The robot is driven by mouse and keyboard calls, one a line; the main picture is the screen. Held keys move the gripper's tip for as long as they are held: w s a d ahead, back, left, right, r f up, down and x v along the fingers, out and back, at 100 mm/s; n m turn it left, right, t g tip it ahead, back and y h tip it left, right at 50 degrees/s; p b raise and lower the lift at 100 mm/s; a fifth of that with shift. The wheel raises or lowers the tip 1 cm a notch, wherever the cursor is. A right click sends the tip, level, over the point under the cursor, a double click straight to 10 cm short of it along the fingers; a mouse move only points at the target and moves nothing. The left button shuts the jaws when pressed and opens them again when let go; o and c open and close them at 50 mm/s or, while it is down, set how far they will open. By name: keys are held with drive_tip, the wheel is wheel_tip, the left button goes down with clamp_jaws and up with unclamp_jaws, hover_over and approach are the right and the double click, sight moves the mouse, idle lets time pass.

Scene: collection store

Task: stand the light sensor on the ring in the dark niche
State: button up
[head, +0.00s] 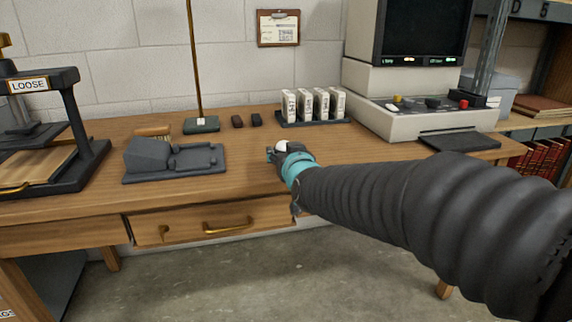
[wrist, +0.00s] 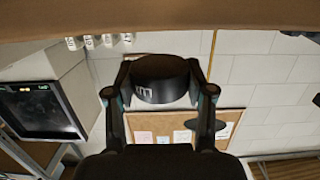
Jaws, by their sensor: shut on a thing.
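My gripper (head: 277,153) is shut on the light sensor, above the front part of the wooden bench. In the head view a small white dome of the sensor (head: 283,146) shows at the fingertips; the rest is hidden by my gripper. In the wrist view, the sensor (wrist: 160,80) is a dark round body with a pale mark on its side, held between the two fingers (wrist: 160,92). I cannot make out the ring or the dark niche in either view.
On the bench (head: 255,180) stand a grey moulded block (head: 175,157), a lamp base (head: 201,125), two small dark blocks, a rack of white boxes (head: 313,104) and a console (head: 415,115). A black stand labelled LOOSE (head: 75,110) is at left. The bench's middle front is clear.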

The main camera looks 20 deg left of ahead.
drive_tip(key=shift+f, duration=1.55)
drive_tip(key=shift+f, duration=0.2)
drive_tip(key=o, duration=1.2)
drive_tip(key=shift+r, duration=0.15)
drive_tip(key=shift+r, duration=0.2)
drive_tip(key=v, duration=1.2)
drive_tip(key=shift+d+f+b, duration=0.1)
drive_tip(key=shift+b, duration=0.25)
